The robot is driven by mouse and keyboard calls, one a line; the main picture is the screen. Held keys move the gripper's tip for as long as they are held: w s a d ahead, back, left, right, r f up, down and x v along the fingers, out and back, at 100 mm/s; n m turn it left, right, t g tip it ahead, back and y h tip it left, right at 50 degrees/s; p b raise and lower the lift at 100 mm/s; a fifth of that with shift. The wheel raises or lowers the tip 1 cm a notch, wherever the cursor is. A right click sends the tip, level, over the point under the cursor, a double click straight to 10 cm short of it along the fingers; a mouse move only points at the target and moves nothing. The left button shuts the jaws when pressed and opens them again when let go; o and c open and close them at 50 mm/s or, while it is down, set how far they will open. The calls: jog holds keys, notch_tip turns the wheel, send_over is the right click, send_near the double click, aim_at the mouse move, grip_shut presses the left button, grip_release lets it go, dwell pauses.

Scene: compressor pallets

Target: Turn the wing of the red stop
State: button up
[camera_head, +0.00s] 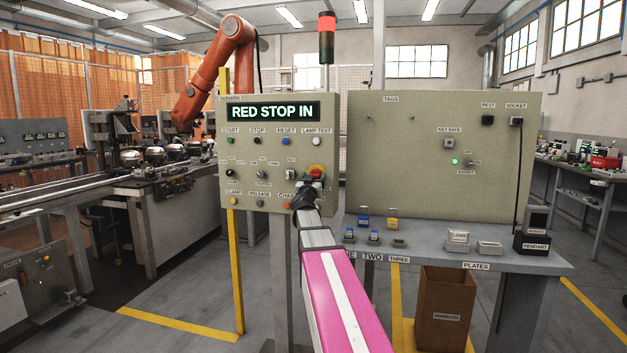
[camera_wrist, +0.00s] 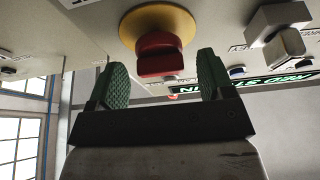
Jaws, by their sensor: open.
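The red stop (camera_head: 316,169) sits on a yellow disc on the grey-green control panel (camera_head: 230,152), low on its right side. In the wrist view the red stop (camera_wrist: 160,56) shows a raised wing across its red body, with the yellow disc (camera_wrist: 157,24) behind it. My gripper (camera_wrist: 158,84) is open, its two green ribbed pads apart. The red stop lies ahead of the gap between them, and neither pad visibly touches it. In the head view my gripper (camera_head: 308,186) is at the panel just below the red stop, its fingers partly hidden by my wrist.
The panel screen (camera_head: 273,111) reads RED STOP IN. Other buttons and knobs surround the red stop; a grey square knob (camera_wrist: 282,45) is close by in the wrist view. A bench (camera_head: 500,258) with small blocks and plates stands right, above a brown bin (camera_head: 444,308).

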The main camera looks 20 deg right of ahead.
jog(key=shift+w, duration=0.1)
jog(key=c, duration=0.9)
jog(key=shift+m+g+h, duration=0.3)
jog(key=shift+m, duration=0.3)
jog(key=shift+w+a+r+m+g+h, duration=0.1)
jog(key=shift+m+g+h, duration=0.4)
jog(key=shift+m, duration=0.95)
jog(key=shift+s+d+m+g+h, duration=0.1)
jog(key=shift+m+g+h, duration=0.4)
jog(key=shift+m, duration=1)
jog(key=shift+w+a+r+m+g+h, duration=0.1)
jog(key=shift+m+g+h, duration=0.2)
jog(key=shift+m+g, duration=0.8)
jog(key=shift+m, duration=0.55)
